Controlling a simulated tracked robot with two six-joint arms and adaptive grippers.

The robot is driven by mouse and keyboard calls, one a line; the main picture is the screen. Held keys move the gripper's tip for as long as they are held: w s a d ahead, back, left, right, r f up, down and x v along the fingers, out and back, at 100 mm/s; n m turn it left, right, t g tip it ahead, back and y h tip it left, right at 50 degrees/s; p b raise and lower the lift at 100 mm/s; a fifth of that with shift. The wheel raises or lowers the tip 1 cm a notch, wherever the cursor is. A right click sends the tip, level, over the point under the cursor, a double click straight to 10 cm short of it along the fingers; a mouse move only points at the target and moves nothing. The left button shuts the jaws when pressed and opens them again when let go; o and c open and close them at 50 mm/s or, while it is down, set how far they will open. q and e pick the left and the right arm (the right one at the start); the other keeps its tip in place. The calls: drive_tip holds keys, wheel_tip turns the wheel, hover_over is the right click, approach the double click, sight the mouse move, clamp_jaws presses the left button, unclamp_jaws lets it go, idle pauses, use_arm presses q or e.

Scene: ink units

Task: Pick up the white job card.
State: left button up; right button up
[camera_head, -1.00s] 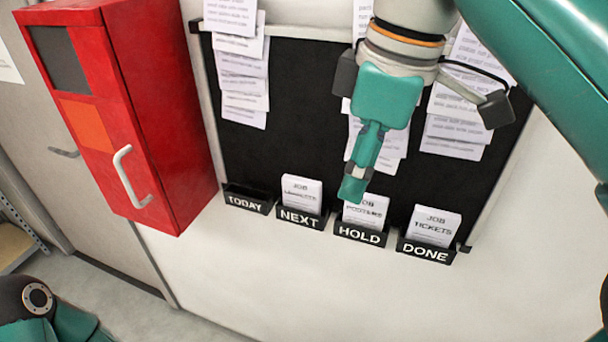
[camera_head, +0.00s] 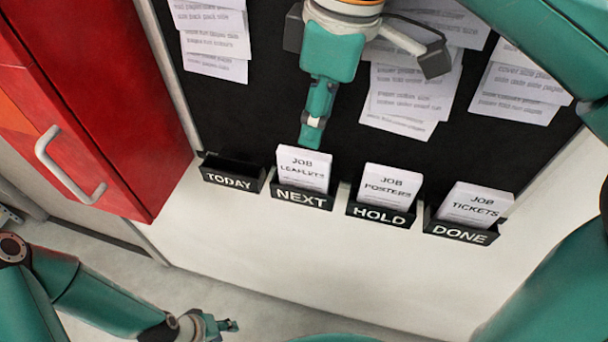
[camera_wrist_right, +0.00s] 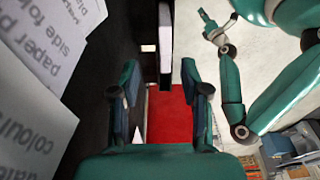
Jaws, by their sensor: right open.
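Three white job cards stand in black wall pockets in the head view: JOB LEAFLETS (camera_head: 303,168) in NEXT (camera_head: 302,197), JOB POSTERS (camera_head: 392,187) in HOLD (camera_head: 381,214), and JOB TICKETS (camera_head: 474,205) in DONE (camera_head: 460,233). My right gripper (camera_head: 311,132) points down just above the leaflets card in the head view; I cannot tell if it touches. In the right wrist view its two fingers (camera_wrist_right: 164,92) are apart, with nothing clearly gripped. A narrow pale upright shape shows beyond them. My left gripper (camera_head: 226,325) is low at the left, away from the cards; its fingers are too small to read.
The TODAY pocket (camera_head: 232,175) looks empty. A red cabinet (camera_head: 110,95) with a pale handle juts out at the left. Printed sheets (camera_head: 412,92) hang on the black board (camera_head: 265,95). The white wall below the pockets is clear.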

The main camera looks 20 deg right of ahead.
sight(306, 153)
drive_tip(key=shift+s+a+f, duration=0.1)
drive_tip(key=shift+s+f, duration=0.1)
drive_tip(key=shift+f, duration=0.95)
drive_tip(key=shift+w+a+f, duration=0.1)
drive_tip(key=shift+w+f, duration=0.05)
drive_tip(key=shift+f, duration=0.25)
drive_tip(key=f, duration=0.3)
drive_tip(key=a+f, duration=0.1)
drive_tip(key=shift+w+a+f+b, duration=0.1)
drive_tip(key=shift+w+f+b, duration=0.2)
drive_tip(key=shift+f, duration=0.1)
drive_tip(key=shift+s, duration=0.1)
drive_tip(key=shift+c, duration=0.2)
clamp_jaws()
